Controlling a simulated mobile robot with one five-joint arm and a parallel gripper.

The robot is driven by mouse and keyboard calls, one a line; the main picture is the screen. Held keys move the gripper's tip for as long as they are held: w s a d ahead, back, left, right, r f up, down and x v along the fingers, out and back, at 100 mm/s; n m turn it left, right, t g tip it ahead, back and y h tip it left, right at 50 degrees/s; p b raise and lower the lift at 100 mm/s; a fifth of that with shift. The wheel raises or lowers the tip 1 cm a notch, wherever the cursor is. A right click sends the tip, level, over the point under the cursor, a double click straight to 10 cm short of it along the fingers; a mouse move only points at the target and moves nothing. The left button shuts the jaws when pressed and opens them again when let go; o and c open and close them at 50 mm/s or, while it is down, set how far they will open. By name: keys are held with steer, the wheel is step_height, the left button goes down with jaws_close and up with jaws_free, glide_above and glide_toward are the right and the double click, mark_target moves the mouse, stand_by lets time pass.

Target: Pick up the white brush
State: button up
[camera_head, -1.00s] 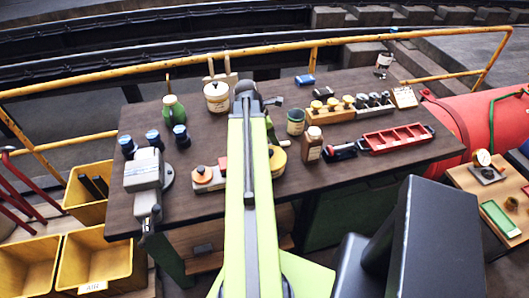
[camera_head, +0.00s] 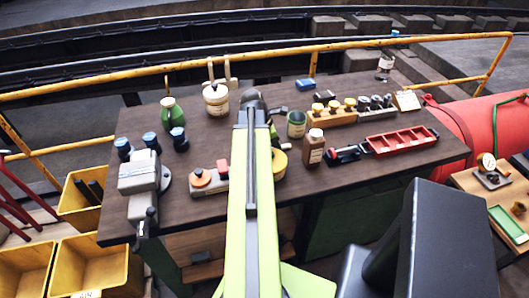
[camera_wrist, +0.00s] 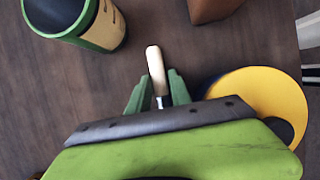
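In the wrist view a slim tool with a pale cream handle (camera_wrist: 155,64) and a metal collar lies on the dark table top. It looks like the brush, but its far end is hidden under my gripper. My gripper (camera_wrist: 160,80) has its two green fingers on either side of the tool, apart from each other, and I see no clear grip on it. In the head view my lime arm reaches over the middle of the table and hides my fingers and this tool.
Close by are a green labelled tin (camera_wrist: 102,25), a brown bottle (camera_wrist: 208,8) and a yellow disc (camera_wrist: 268,100). On the table (camera_head: 225,143) also stand a cream pot (camera_head: 216,98), a green bottle (camera_head: 171,113), a grey vise (camera_head: 139,172) and a red tray (camera_head: 402,139).

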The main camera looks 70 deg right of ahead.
jaws_close()
stand_by(0.5)
